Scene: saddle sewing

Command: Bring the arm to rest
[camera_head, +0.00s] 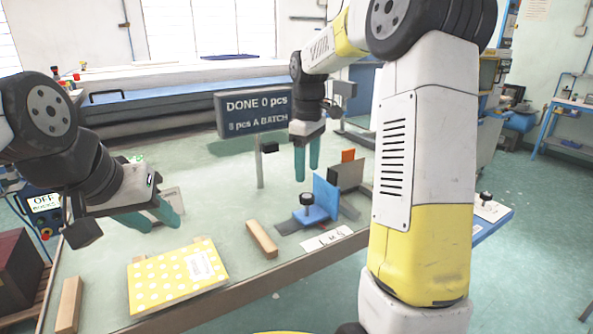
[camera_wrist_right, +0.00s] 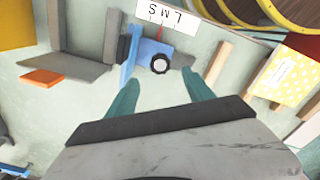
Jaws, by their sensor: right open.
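My left gripper (camera_head: 163,226), with teal fingers, hangs over the left part of the table, above and behind the yellow polka-dot booklet (camera_head: 178,277). Its fingers are apart with nothing between them. My right gripper (camera_head: 307,172) points down over the table, right of the sign post and above the blue fixture with a black knob (camera_head: 315,212). In the right wrist view, its teal fingers (camera_wrist_right: 163,92) are spread and empty. The fixture (camera_wrist_right: 150,52) shows beyond the fingertips, apart from them as far as I can tell.
A sign (camera_head: 253,112) reading "DONE 0 pcs" stands on a post. A wooden block (camera_head: 262,239) lies between booklet and fixture, and another (camera_head: 68,305) at the left. A size card (camera_head: 327,238) lies near the front edge. An orange piece (camera_head: 348,156) sits behind the fixture.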

